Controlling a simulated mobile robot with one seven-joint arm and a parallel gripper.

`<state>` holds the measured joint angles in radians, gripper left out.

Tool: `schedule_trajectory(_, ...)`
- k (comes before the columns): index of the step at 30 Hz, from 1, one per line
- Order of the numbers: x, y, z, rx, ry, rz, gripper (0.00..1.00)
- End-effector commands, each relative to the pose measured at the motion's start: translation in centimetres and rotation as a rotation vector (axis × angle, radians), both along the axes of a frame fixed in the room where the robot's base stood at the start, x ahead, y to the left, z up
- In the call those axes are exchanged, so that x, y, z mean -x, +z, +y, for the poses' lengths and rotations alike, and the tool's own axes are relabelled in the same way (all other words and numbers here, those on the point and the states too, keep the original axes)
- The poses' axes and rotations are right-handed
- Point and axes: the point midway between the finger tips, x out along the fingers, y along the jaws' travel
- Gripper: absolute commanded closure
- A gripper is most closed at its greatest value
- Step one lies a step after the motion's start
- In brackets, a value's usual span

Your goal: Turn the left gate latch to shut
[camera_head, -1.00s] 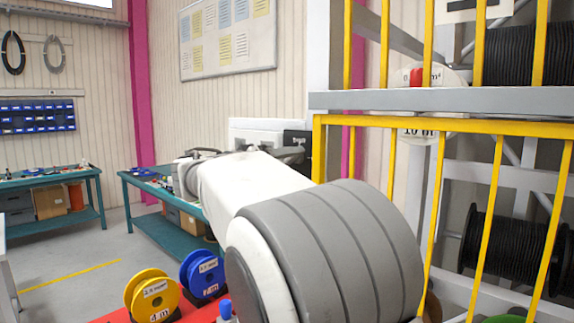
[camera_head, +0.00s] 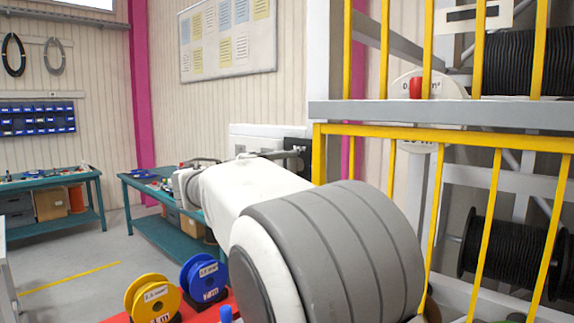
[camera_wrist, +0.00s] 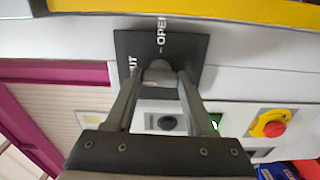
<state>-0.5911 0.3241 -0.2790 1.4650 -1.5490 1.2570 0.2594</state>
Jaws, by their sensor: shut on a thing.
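The gate latch is a grey knob (camera_wrist: 158,68) on a black plate (camera_wrist: 190,52) in the wrist view. The plate reads "OPEN", and a second word beside it shows only its end, "UT". My gripper (camera_wrist: 158,76) is shut on the latch, its two fingers closing in from both sides. The fingers hide much of the latch, so I cannot tell which word it points to. In the head view the plate (camera_head: 298,139) is a small dark patch at the far end of my arm, and the latch is not clear there.
Below the plate in the wrist view are a black round switch (camera_wrist: 167,123) and a red stop button (camera_wrist: 274,129) on yellow. A yellow barred gate (camera_head: 440,135) stands right of my arm. Yellow (camera_head: 152,297) and blue (camera_head: 204,277) reels sit below left.

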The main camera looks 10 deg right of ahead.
Motion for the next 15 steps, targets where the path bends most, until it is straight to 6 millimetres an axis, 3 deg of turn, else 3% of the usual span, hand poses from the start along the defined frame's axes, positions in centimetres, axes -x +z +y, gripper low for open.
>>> schedule_trajectory(15, 0.01, -0.05, 0.02, 0.035, 0.0, 0.05, 1.0)
